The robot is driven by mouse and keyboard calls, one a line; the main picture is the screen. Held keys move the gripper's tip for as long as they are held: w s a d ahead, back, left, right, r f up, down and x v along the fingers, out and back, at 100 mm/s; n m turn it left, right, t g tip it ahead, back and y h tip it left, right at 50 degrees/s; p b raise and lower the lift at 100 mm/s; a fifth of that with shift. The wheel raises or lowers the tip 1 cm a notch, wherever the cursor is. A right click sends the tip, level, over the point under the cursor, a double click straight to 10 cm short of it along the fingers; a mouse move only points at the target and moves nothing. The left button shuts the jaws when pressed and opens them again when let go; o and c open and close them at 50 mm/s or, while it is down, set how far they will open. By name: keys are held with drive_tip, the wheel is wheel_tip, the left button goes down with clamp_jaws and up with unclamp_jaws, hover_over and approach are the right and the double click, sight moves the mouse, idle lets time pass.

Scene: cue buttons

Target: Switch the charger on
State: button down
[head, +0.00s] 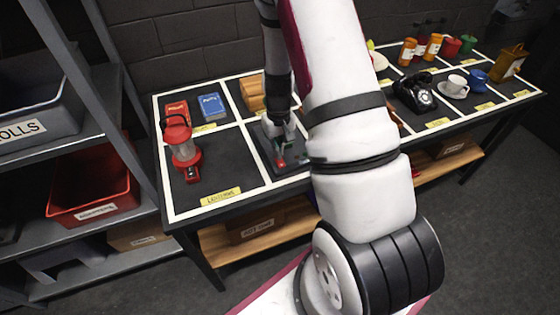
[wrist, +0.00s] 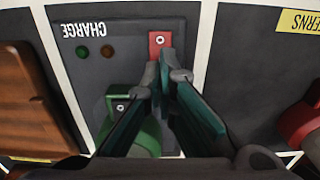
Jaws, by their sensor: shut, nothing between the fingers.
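The charger (wrist: 125,30) is a dark grey panel with an upside-down "CHARGE" label in the wrist view; in the head view it lies partly behind my arm (head: 265,150). A red switch (wrist: 160,39) with a pale round mark sits near its edge. Two small lamps, a dark green one (wrist: 82,51) and a brown one (wrist: 106,50), look dim. A green piece (wrist: 148,138) stands on the panel, partly hidden by my fingers. My gripper (wrist: 168,70) is shut and empty, fingertips down right beside the red switch; I cannot tell whether they touch it.
A red lantern (head: 185,152) stands left of the charger. Red and blue boxes (head: 210,106) and a brown wooden object (head: 252,93) stand behind. A black telephone (head: 415,93), cup (head: 455,86) and jars are to the right. A shelf rack (head: 85,140) stands at the left.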

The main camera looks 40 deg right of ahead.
drive_tip(key=shift+f+b, duration=0.4)
drive_tip(key=shift+f, duration=0.7)
idle(0.5)
drive_tip(key=shift+r+p, duration=1.45)
drive_tip(key=shift+r, duration=2.1)
